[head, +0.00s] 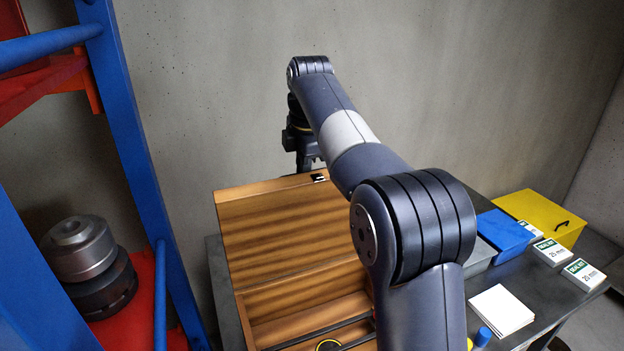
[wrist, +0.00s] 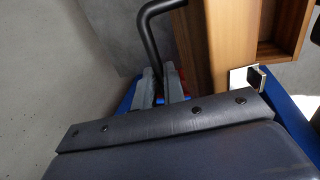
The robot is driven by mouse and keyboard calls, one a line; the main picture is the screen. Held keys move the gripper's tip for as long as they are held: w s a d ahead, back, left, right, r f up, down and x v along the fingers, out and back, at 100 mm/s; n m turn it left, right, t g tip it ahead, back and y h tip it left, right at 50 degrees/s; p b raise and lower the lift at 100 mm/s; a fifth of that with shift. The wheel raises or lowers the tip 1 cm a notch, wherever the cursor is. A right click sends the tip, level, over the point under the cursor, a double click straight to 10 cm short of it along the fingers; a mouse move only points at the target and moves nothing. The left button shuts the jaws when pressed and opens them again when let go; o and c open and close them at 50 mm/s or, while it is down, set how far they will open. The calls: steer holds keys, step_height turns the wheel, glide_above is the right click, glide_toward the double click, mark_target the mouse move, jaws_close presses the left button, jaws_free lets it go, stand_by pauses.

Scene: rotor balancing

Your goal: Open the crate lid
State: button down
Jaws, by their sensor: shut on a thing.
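The wooden crate (head: 258,326) stands open on the bench, with dark rods and a black-and-yellow round thing inside. Its lid (head: 285,235) is raised steeply at the back, inner face towards the head camera. A small metal latch piece sits on the lid's top edge (head: 319,178); it also shows in the wrist view (wrist: 245,78). My gripper (head: 305,163) is behind the lid's top edge, its tips partly hidden. In the wrist view my gripper (wrist: 165,88) is shut on a black bent bar (wrist: 153,45), apparently the lid's handle, beside the wooden lid edge (wrist: 235,40).
A blue rack (head: 125,130) with red shelves and stacked metal cylinders (head: 80,250) stands at the left. On the dark bench at right are a blue box (head: 505,232), a yellow box (head: 540,212), labelled seal-kit boxes (head: 583,273) and a white pad (head: 500,310). A wall rises behind.

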steer(key=shift+w+a+f, duration=0.25)
steer(key=shift+w+f, duration=0.05)
steer(key=shift+w, duration=0.5)
steer(key=shift+w+a+f, duration=0.3)
steer(key=shift+w, duration=0.5)
steer(key=shift+w+a+f, duration=0.25)
steer(key=shift+w+f, duration=0.05)
steer(key=shift+w, duration=0.5)
steer(key=c, duration=1.5)
jaws_free()
steer(key=shift+w+r, duration=0.15)
steer(key=shift+w, duration=0.05)
steer(key=shift+c, duration=0.2)
steer(key=shift+o, duration=0.3)
steer(key=shift+r, duration=0.1)
steer(key=shift+s+r, duration=0.1)
